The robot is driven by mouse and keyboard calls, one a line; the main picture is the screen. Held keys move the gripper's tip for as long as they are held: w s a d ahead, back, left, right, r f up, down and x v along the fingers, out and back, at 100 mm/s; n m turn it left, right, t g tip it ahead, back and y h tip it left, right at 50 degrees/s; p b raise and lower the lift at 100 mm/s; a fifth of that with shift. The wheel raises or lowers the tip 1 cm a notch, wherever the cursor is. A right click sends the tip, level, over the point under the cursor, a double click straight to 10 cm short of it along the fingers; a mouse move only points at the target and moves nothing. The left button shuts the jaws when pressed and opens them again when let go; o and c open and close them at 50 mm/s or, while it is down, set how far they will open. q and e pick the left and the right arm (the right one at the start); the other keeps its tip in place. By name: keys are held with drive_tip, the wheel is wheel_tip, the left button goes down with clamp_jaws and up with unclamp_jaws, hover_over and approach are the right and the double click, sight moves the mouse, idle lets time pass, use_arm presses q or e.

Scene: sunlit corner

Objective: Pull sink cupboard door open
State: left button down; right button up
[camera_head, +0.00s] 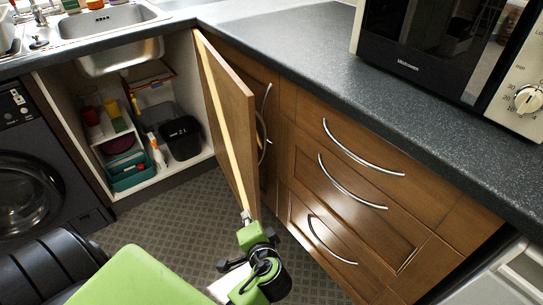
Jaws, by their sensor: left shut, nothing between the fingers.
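The sink cupboard door (232,122) is wooden with a pale edge. It stands swung wide open, to the right of the cupboard opening under the sink. Its curved metal handle (261,140) shows on the far side, partly hidden by the door edge. My left gripper (247,216) is shut and empty, at the lower free edge of the door; I cannot tell whether it touches the door. My green left arm comes in from the bottom left. My right gripper is not in view.
Inside the open cupboard are a black bin (181,138), a teal box (128,174) and bottles. A washing machine (35,150) is on the left, drawers (345,185) on the right. A microwave (430,50) stands on the worktop (285,45). Patterned floor (175,213) is clear before the cupboard.

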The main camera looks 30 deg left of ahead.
use_arm(q)
drive_tip(key=w+d+r+m+t+y, duration=0.1)
drive_tip(key=w+d+r+m+t, duration=0.15)
drive_tip(key=w+r, duration=0.3)
drive_tip(key=m+t+p, duration=0.2)
drive_tip(key=m+t, duration=0.2)
approach(264, 149)
drive_tip(key=w+a, duration=0.1)
drive_tip(key=w, duration=0.6)
drive_tip(key=s, duration=0.1)
drive_tip(key=s+a, duration=0.1)
drive_tip(key=s, duration=0.1)
drive_tip(key=shift+s+a+n+g, duration=0.1)
drive_tip(key=shift+a+n+g, duration=0.15)
drive_tip(key=shift+a, duration=0.05)
drive_tip(key=shift+s+a, duration=0.15)
drive_tip(key=shift+s, duration=0.1)
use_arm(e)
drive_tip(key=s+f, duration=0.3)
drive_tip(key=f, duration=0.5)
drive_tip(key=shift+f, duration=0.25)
use_arm(q)
drive_tip(key=shift+s+a, duration=0.1)
